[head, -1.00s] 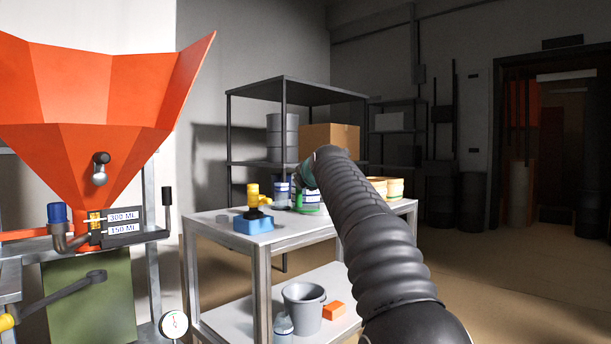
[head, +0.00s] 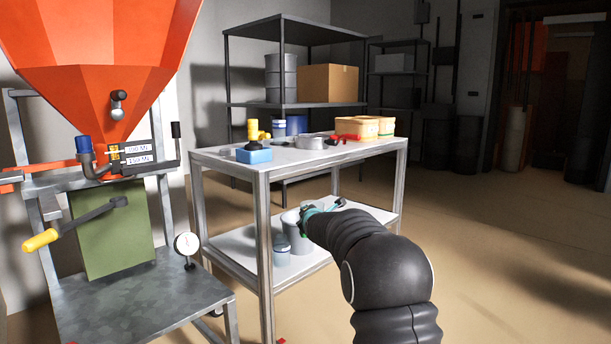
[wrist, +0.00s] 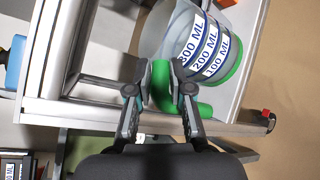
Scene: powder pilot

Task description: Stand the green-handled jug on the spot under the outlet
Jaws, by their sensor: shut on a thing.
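The jug (wrist: 207,45) shows in the wrist view, with a grey body, blue and white 300, 200 and 100 ML bands and a green base. My gripper (wrist: 160,76) is shut on its green handle (wrist: 161,90). In the head view my gripper (head: 318,208) is in front of the lower part of the trolley, and the jug cannot be clearly made out there. The outlet (head: 92,165) with a blue cap (head: 83,145) is under the orange hopper (head: 100,60). The spot beneath it cannot be picked out on the metal bench (head: 160,305).
The metal trolley (head: 228,165) stands right of the hopper frame, with a blue block (head: 253,153), tan tubs (head: 365,127) and other items on top. A yellow-handled lever (head: 42,240) and a round gauge (head: 187,243) jut near the bench. Floor at right is clear.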

